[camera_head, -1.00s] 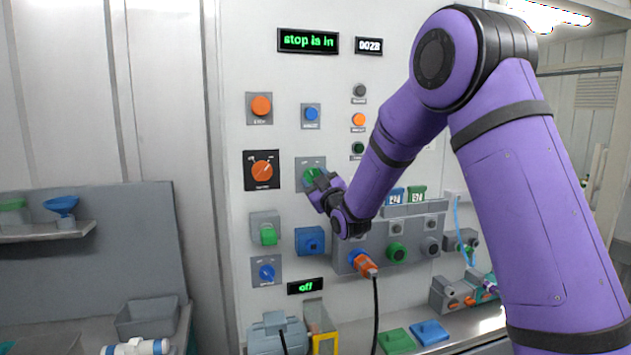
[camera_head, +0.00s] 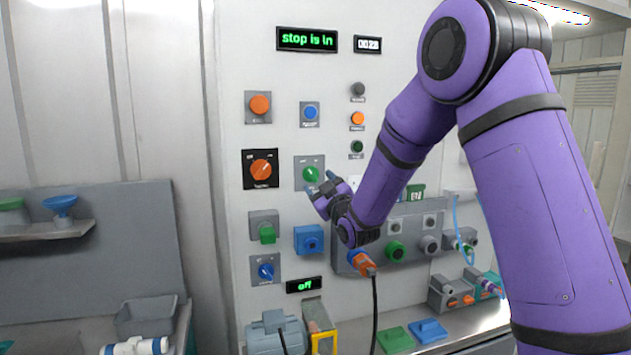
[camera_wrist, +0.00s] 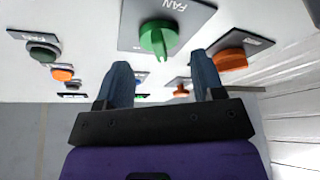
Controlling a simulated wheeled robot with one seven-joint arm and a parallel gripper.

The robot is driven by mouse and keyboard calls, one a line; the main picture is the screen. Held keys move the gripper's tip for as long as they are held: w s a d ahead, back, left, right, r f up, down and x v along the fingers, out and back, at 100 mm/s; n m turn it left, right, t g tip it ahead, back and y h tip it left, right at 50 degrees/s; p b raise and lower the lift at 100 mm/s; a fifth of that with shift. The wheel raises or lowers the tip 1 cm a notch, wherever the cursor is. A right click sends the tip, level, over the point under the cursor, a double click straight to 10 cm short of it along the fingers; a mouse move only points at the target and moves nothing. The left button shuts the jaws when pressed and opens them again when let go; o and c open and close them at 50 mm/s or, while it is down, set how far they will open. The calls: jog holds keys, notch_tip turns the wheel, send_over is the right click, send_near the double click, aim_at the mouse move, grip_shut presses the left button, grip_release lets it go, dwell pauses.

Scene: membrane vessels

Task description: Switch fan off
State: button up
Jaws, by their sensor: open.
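The fan knob (camera_head: 311,174) is a green rotary knob on a grey plate, on the white panel's upper middle. In the wrist view, the green knob (camera_wrist: 158,38) sits under a plate lettered FAN, with its raised grip bar roughly upright in the picture. My gripper (camera_head: 324,187) is just right of and below the knob in the head view. In the wrist view, my gripper (camera_wrist: 161,70) has its two blue fingers apart with nothing between them, pointing at the panel. The knob lies ahead of the fingertips and appears clear of them. Its exact setting is hard to read.
An orange rotary knob (camera_head: 261,169) is close on the left, with a blue button (camera_head: 310,113) above. A blue box (camera_head: 309,240) and a socket row (camera_head: 397,251) lie below. Displays read "stop is in" (camera_head: 307,39) and "off" (camera_head: 304,285).

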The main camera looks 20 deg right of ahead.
jog(key=v, duration=0.7)
jog(key=shift+s, duration=0.15)
jog(key=s+d+r+m+g+h, duration=0.2)
jog(key=s+m+g, duration=0.15)
jog(key=s, duration=0.25)
jog(key=s+d+r+m+g+h, duration=0.2)
jog(key=s+r+g, duration=0.15)
jog(key=s, duration=0.25)
jog(key=s+f+m+g, duration=0.1)
jog(key=s+g, duration=0.3)
jog(key=s, duration=0.9)
jog(key=s+f+m+g, duration=0.1)
jog(key=s+g, duration=0.4)
jog(key=s, duration=0.8)
jog(key=shift+s+d+f+m+h, duration=0.3)
jog(key=shift+f+m, duration=0.1)
jog(key=shift+m, duration=0.35)
jog(key=shift+w, duration=0.1)
